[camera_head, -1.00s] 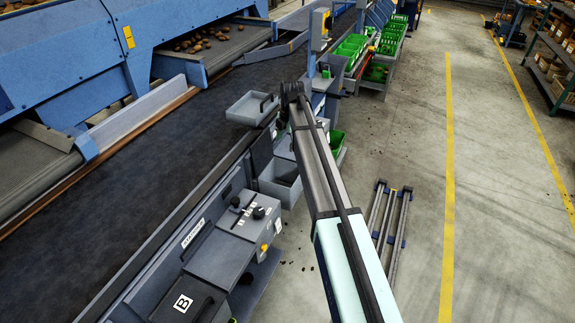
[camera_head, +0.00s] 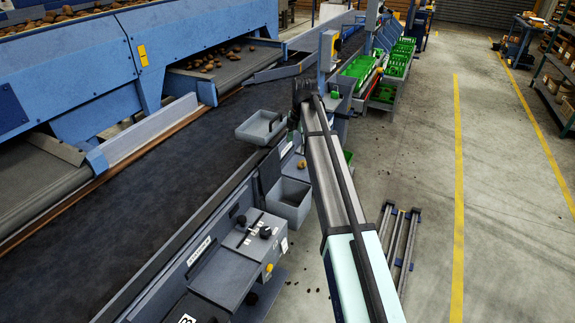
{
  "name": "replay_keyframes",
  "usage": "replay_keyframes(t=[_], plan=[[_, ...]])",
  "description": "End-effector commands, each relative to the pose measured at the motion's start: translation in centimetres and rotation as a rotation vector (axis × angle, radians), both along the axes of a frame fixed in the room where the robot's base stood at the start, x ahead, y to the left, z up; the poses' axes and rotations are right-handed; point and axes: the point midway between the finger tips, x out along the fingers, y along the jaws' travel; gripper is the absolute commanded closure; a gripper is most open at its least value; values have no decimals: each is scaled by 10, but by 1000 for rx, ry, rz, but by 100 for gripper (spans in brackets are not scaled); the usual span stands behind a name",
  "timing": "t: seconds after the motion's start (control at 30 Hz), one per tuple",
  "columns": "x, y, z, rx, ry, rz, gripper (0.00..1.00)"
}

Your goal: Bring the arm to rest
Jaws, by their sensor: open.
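My arm reaches from the bottom edge up to the middle of the head view, with a pale teal section and a long grey section beyond it. The dark end of the arm, my gripper (camera_head: 304,88), is small and its fingers are hard to make out. It looks open, and nothing shows in it. In the picture it lies just right of and above a grey tray (camera_head: 262,127) with a dark handle, beside the belt. Contact with anything around it cannot be told. The arm hides part of what stands behind it.
A wide dark belt (camera_head: 150,180) runs along the left, beside the blue grader (camera_head: 85,65). A control panel (camera_head: 250,232) and a grey bin (camera_head: 290,202) stand left of my arm. Green crates (camera_head: 400,55) stand beyond. A low rail frame (camera_head: 402,240) lies right, before clear floor.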

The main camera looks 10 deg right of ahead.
Motion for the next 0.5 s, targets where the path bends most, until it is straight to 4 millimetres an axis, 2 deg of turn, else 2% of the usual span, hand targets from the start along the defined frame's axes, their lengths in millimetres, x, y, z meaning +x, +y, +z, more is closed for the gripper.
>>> replay_keyframes(t=[0.17,0.27,0.43,0.5], plan=[[0,0,0,6,2,-44,31],[3,0,0,18,-1,-147,31],[2,-2,-1,62,-28,-469,31],[-9,-2,-17,85,-28,-630,31]])
